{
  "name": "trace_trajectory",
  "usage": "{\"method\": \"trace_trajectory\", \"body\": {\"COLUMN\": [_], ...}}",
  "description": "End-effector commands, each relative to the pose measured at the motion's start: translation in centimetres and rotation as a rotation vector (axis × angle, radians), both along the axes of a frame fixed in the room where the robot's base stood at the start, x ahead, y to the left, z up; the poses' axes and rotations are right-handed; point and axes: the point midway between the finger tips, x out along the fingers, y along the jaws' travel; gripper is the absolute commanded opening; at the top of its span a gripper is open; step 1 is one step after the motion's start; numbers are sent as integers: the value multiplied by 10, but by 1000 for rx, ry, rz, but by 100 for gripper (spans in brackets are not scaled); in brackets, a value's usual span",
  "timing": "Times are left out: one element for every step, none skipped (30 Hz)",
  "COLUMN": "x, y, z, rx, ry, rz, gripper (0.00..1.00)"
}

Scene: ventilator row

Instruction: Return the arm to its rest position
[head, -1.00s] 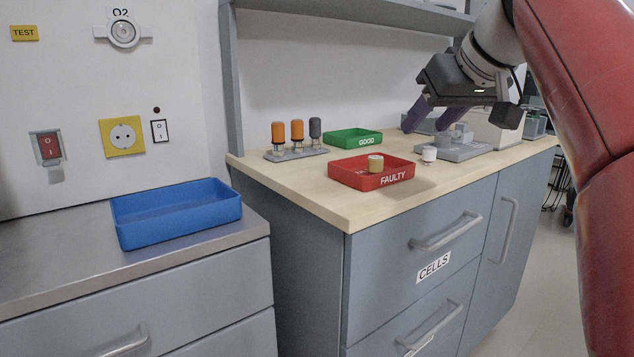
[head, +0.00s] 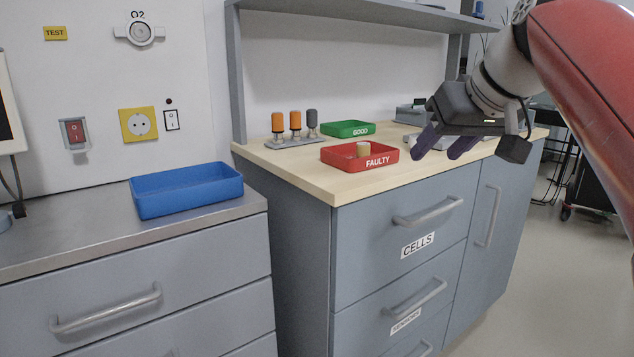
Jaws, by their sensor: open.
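My gripper (head: 443,149) is at the upper right in the head view, pointing down in front of the right part of the wooden counter. Its two dark purple fingers are apart and nothing shows between them. My arm reaches in from the right edge. A red tray marked FAULTY (head: 376,162) lies left of the gripper with a tan-topped cell (head: 363,149) in it. A green tray marked GOOD (head: 348,129) lies behind the red tray. The gripper partly hides a grey device (head: 411,113) on the counter.
A grey rack (head: 294,143) holds two orange cells and one grey cell. A blue tray (head: 187,191) sits on the lower steel counter at left. A shelf (head: 350,12) overhangs the wooden counter (head: 310,176). Open floor (head: 533,250) shows at right.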

Motion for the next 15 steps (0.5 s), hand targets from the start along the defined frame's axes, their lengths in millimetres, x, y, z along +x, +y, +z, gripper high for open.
{"method": "trace_trajectory", "body": {"x": [-6, -9, -14, -18, -21, -28, -33, -39, -48, -55, -64, -75, -84, -93, -105], "y": [1, 2, 2, 3, 4, 6, 7, 8, 10, 12, 14, 16, 18, 20, 22], "z": [-8, -13, -21, -27, -34, -44, -53, -62, -77, -90, -103, -123, -138, -153, -173], "rx": [5, 7, 11, 13, 15, 16, 18, 18, 18, 18, 14, 9, 6, -1, -10], "ry": [12, 18, 28, 36, 44, 56, 66, 76, 90, 102, 114, 130, 142, 152, 166], "rz": [-10, -17, -29, -37, -45, -57, -67, -77, -92, -105, -117, -133, -146, -157, -172], "gripper": [49, 49, 49, 49, 49, 49, 49, 49, 49, 49, 49, 49, 49, 49, 49]}}
